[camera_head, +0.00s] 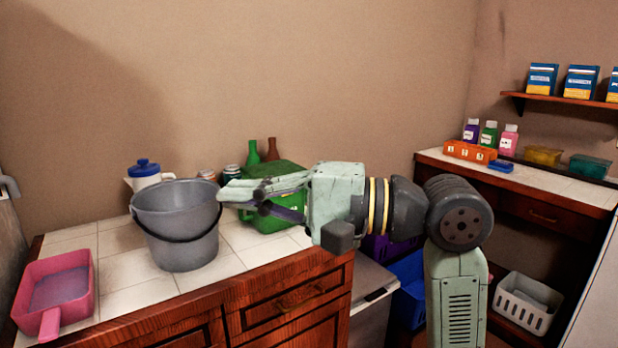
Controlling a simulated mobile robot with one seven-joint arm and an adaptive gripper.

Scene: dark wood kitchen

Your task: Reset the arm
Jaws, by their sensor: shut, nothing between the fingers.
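My arm rises at the right of the middle and bends to the left, with its wrist held about level. My gripper (226,193) points left, shut and empty. In the picture its fingertips overlap the right rim of a grey bucket (180,240); whether they touch it I cannot tell. Behind the gripper is a green container (283,172), partly hidden by the gripper and wrist.
The bucket stands on a white-tiled counter (130,293) beside a pink dustpan (55,290) and a blue-lidded white jug (147,174). Two bottles (272,149) stand behind. At right, a second counter (575,190) holds several bottles; a white basket (527,302) sits low.

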